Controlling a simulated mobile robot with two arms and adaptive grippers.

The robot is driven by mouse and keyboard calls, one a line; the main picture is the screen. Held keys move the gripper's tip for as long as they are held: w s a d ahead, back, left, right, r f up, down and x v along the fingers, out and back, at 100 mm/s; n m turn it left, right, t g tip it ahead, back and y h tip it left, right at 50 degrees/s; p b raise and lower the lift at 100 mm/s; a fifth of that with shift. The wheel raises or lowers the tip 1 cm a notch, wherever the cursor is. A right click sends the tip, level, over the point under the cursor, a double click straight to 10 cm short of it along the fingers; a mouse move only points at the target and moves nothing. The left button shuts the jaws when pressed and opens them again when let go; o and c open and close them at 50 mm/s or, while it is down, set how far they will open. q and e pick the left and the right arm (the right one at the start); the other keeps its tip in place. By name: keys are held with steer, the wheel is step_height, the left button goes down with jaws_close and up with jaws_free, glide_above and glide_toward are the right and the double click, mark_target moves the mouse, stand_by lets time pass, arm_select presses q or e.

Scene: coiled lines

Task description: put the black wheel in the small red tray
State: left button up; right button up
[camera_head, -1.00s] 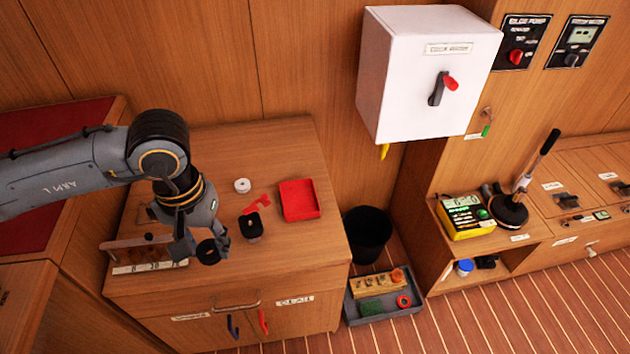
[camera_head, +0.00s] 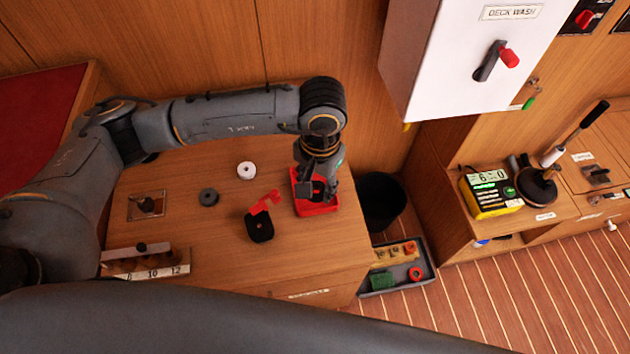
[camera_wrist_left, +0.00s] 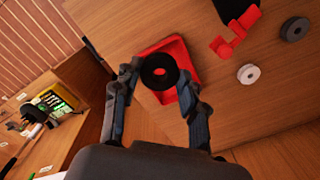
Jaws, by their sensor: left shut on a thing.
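The small red tray (camera_head: 319,210) sits at the right side of the wooden cabinet top. My left gripper (camera_head: 318,190) points down over it. In the left wrist view the left gripper (camera_wrist_left: 160,78) is shut on the black wheel (camera_wrist_left: 159,84), a ring with red showing through its hole. The wheel is over the red tray (camera_wrist_left: 184,54). I cannot tell whether it touches the tray's floor. In the head view my fingers largely hide the wheel. My right gripper is not in view.
A grey wheel (camera_head: 208,197), a white wheel (camera_head: 246,170) and a black block (camera_head: 260,228) with a red piece (camera_head: 265,202) lie left of the tray. A white box (camera_head: 470,60) hangs on the wall. A black bin (camera_head: 382,200) stands right of the cabinet.

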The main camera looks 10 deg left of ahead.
arm_select(q)
steer(key=b, duration=0.2)
glide_above(314, 192)
steer(key=s, duration=0.2)
steer(key=f, duration=0.5)
steer(key=shift+w+d, duration=0.2)
steer(key=shift+w, duration=0.05)
steer(key=shift+w+a+f+b, duration=0.15)
steer(key=shift+w+f+b, duration=0.35)
steer(key=shift+w+b, duration=0.1)
steer(key=shift+w+a+f+b, duration=0.1)
steer(key=shift+w+f+b, duration=0.05)
steer(key=shift+f, duration=0.75)
steer(key=shift+w+f+b, duration=0.1)
steer(key=shift+f+b, duration=0.05)
steer(key=shift+f, duration=0.7)
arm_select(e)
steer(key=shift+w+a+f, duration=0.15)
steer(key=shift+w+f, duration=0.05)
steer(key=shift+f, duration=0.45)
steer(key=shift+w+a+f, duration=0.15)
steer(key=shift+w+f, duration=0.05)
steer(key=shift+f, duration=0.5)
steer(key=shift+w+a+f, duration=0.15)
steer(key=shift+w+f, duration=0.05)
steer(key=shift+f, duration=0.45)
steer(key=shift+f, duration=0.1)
